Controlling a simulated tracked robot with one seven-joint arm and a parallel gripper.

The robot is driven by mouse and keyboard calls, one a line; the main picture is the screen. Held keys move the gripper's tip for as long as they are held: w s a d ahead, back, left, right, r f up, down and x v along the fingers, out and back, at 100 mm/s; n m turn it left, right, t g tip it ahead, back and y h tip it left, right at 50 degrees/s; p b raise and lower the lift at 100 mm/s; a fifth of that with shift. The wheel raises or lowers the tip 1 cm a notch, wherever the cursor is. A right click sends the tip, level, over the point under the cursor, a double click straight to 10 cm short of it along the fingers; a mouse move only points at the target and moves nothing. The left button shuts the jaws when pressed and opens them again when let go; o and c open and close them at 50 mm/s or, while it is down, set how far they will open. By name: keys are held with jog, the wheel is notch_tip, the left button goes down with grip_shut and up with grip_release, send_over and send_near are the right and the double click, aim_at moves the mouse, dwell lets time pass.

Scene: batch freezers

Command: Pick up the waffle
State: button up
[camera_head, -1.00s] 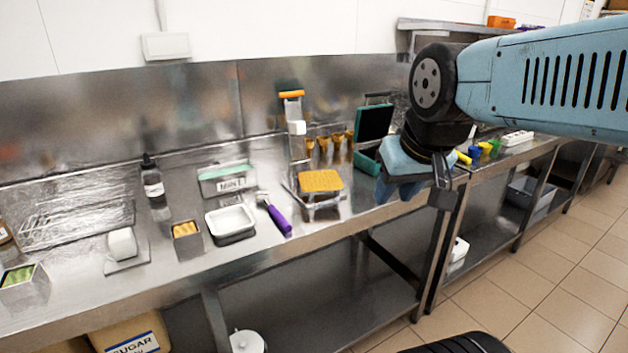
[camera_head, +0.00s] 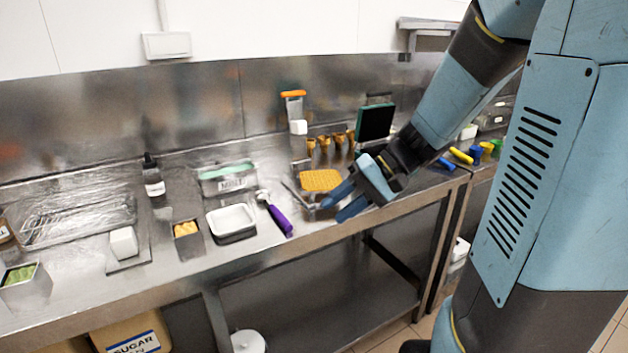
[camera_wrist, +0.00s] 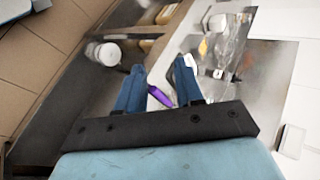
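The waffle (camera_head: 320,180) is a flat golden-orange square with a grid surface. It lies on a metal stand (camera_head: 304,197) on the steel counter, near the front edge. My gripper (camera_head: 333,208) comes from the right with its blue fingers pointing left, just beside the waffle's front right side in the picture. The head view does not show clearly whether they touch. In the wrist view my gripper (camera_wrist: 160,68) has its fingers apart with nothing held between them. I cannot make out the waffle in the wrist view.
A purple-handled scoop (camera_head: 278,217) and a white tray (camera_head: 231,220) lie left of the waffle. Behind it stand several cones (camera_head: 324,144) and a dark green waffle iron (camera_head: 375,122). The counter's front edge is close.

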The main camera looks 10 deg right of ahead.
jog(key=w+d+f+m+t+y, duration=0.1)
jog(key=w+d+f+m+t, duration=0.35)
jog(key=w+d+t, duration=0.35)
jog(key=w+d+f+m+t+y, duration=0.2)
jog(key=w+d+f+m+t, duration=0.15)
jog(key=w+d+f, duration=0.45)
jog(key=shift+t+h, duration=0.4)
jog(key=shift+t, duration=0.15)
jog(key=x, duration=0.3)
jog(key=r+x, duration=0.1)
jog(key=x, duration=0.6)
jog(key=shift+a+r, duration=0.1)
jog(key=shift+r, duration=0.3)
jog(key=shift+f+x, duration=0.1)
jog(key=shift+x, duration=1.2)
jog(key=shift+f+x, duration=0.15)
jog(key=shift+x, duration=1.15)
grip_shut()
